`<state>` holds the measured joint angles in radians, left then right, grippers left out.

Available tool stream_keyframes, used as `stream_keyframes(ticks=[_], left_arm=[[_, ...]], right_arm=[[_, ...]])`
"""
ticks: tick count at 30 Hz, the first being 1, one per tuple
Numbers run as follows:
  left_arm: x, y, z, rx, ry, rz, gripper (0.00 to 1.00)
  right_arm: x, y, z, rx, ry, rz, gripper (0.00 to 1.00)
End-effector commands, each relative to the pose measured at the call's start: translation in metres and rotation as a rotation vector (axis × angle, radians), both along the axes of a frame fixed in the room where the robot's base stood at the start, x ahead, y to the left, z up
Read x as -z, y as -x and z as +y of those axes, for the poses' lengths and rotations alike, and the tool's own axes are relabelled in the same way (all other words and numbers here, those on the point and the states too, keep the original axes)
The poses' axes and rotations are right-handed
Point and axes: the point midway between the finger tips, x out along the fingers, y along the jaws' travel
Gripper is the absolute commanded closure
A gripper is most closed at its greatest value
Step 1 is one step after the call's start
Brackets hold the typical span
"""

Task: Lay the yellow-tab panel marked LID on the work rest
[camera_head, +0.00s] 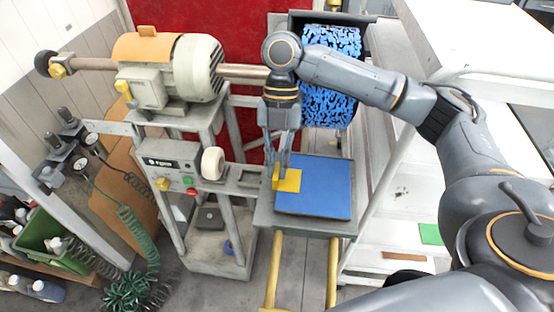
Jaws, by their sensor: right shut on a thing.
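The blue panel (318,190) with a yellow tab (290,182) at its left side is over the grey work rest (300,228). It appears flat and within the rest's edges; I cannot tell whether it touches the surface or is just above it. No LID marking is readable from here. My right gripper (280,172) points down at the tab and is shut on it. My left gripper is not in view.
A blue bristled buffing brush (331,80) is behind the rest, on the shaft of a grey motor (198,72). A control box (170,165) is left of the rest. White shelving (400,235) stands to the right, with a green piece (430,234) on it.

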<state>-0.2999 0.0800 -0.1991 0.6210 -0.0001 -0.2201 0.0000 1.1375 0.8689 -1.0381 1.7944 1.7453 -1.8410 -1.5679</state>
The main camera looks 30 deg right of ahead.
Motion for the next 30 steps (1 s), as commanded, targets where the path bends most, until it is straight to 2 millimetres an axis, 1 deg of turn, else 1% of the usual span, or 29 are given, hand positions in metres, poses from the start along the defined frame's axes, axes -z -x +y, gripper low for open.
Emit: stream_keyframes(ticks=[6,7,9,10,20,23,24,25,30], left_arm=[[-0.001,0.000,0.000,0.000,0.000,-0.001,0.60],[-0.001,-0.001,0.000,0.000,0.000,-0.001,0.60],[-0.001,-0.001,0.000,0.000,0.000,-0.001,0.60],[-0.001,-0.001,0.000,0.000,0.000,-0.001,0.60],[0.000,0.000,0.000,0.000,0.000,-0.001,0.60],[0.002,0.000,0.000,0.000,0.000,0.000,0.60],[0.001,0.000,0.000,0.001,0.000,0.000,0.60],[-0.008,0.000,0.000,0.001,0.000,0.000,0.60],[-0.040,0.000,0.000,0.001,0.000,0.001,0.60]], right_arm=[[0.004,0.000,0.000,0.000,0.000,0.000,1.00],[0.004,0.000,0.000,0.000,0.000,0.000,0.85],[0.004,0.000,0.000,0.000,0.000,0.000,0.71],[0.004,0.000,0.000,0.000,0.000,0.000,0.67],[0.002,0.000,0.000,0.000,0.001,-0.001,0.67],[-0.005,-0.001,0.000,0.001,0.000,-0.004,0.67],[-0.011,-0.001,0.000,0.000,0.001,-0.005,0.67],[-0.018,-0.002,-0.001,0.001,0.000,-0.001,0.67],[-0.045,-0.009,-0.006,0.001,0.000,0.001,0.67]])
